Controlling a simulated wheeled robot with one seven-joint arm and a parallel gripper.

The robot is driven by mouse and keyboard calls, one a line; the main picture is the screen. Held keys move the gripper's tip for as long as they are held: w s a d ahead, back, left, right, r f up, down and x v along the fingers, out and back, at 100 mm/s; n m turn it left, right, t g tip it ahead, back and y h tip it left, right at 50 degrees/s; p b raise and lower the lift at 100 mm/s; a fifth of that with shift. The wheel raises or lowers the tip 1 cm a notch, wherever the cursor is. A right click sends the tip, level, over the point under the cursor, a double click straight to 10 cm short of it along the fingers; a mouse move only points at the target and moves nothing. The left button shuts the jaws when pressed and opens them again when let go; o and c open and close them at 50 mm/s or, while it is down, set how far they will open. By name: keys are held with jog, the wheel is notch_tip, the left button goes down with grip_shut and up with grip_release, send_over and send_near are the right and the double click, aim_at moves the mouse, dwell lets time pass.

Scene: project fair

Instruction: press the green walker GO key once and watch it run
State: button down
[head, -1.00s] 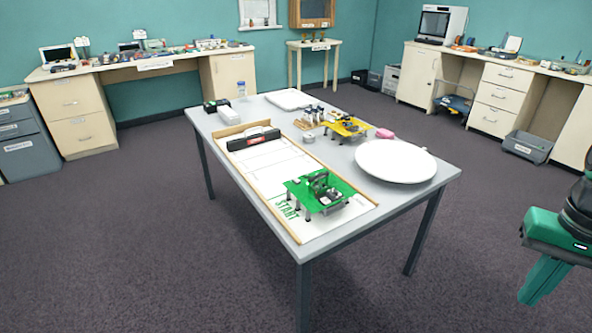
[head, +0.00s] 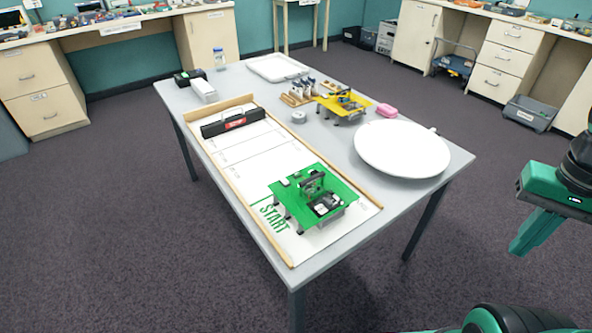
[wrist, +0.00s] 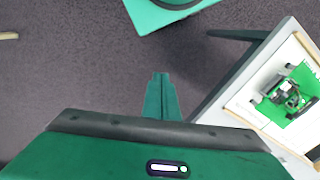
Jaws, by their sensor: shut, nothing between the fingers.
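The green walker (head: 315,198) stands on the START end of a white track board (head: 243,150) on the grey table, at the near end. It has a flat green deck, short legs and a dark mechanism on top. Its GO key is too small to make out. It also shows at the right edge of the wrist view (wrist: 290,97). My gripper (head: 524,246) is in the air right of the table, well apart from the walker. Its fingers are together and empty, as the wrist view (wrist: 161,80) shows.
A yellow walker (head: 343,106), a white round plate (head: 401,150), a pink block (head: 387,110) and a grey roll (head: 298,117) share the table (head: 432,213). A black box with a red label (head: 233,122) stands across the track's far end.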

jog(key=w+a+n+t, duration=0.2)
jog(key=w+a, duration=0.3)
jog(key=w, duration=0.6)
jog(key=w+a+n+t, duration=0.15)
jog(key=w+a, duration=0.35)
jog(key=w, duration=0.5)
jog(key=w+a+t+y, duration=0.1)
jog(key=w+a, duration=0.3)
jog(key=a, duration=0.5)
jog(key=w+a+f+n+t+y, duration=0.1)
jog(key=w+a+y, duration=0.2)
jog(key=a, duration=0.7)
jog(key=w+a+n+t+y, duration=0.1)
jog(key=w+a, duration=0.5)
jog(key=a, duration=0.3)
jog(key=shift+a+f+t+y, duration=0.35)
jog(key=shift+a+f+y, duration=0.05)
jog(key=shift+f, duration=0.1)
send_over(300, 178)
jog(key=shift+f, duration=4.3)
